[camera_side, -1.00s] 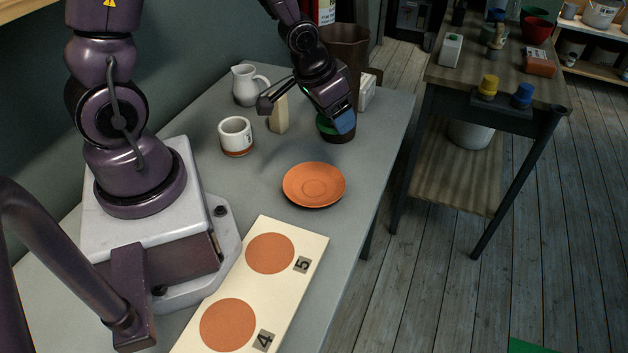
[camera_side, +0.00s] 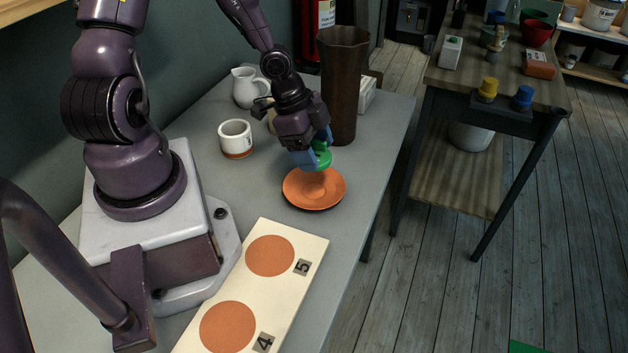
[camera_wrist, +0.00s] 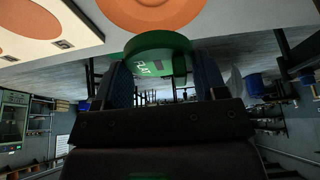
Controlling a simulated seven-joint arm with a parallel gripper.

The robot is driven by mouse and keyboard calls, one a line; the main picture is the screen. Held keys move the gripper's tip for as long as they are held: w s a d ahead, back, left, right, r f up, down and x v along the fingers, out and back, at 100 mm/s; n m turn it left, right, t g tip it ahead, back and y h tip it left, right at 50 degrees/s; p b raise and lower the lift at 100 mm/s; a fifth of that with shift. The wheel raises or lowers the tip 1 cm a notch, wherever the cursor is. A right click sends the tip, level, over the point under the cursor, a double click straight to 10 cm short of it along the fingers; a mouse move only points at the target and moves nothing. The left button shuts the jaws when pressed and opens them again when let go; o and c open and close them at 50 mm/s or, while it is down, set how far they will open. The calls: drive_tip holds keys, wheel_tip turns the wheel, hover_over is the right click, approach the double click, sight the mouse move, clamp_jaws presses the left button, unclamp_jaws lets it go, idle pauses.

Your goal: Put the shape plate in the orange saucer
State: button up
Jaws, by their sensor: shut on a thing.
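The orange saucer (camera_side: 298,190) lies flat on the grey table; it also shows at the top of the wrist view (camera_wrist: 150,14). My gripper (camera_side: 311,160) is shut on a round green piece (camera_side: 323,157), which I take to be the shape plate. In the wrist view the green piece (camera_wrist: 157,43) shows a flat disc face and a label that seems to read "FLAT", between my two blue fingers. In the side view it hangs just above the saucer's far part, apart from it. Part of it is hidden by my fingers.
A tall brown vase (camera_side: 343,85) stands close behind my gripper. A white cup (camera_side: 236,137) and a white pitcher (camera_side: 249,88) stand to the left. A cream board (camera_side: 290,282) with orange circles lies in front of the saucer. The table's right edge is near.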

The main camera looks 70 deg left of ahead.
drive_tip(key=shift+f, duration=3.65)
drive_tip(key=shift+f, duration=0.15)
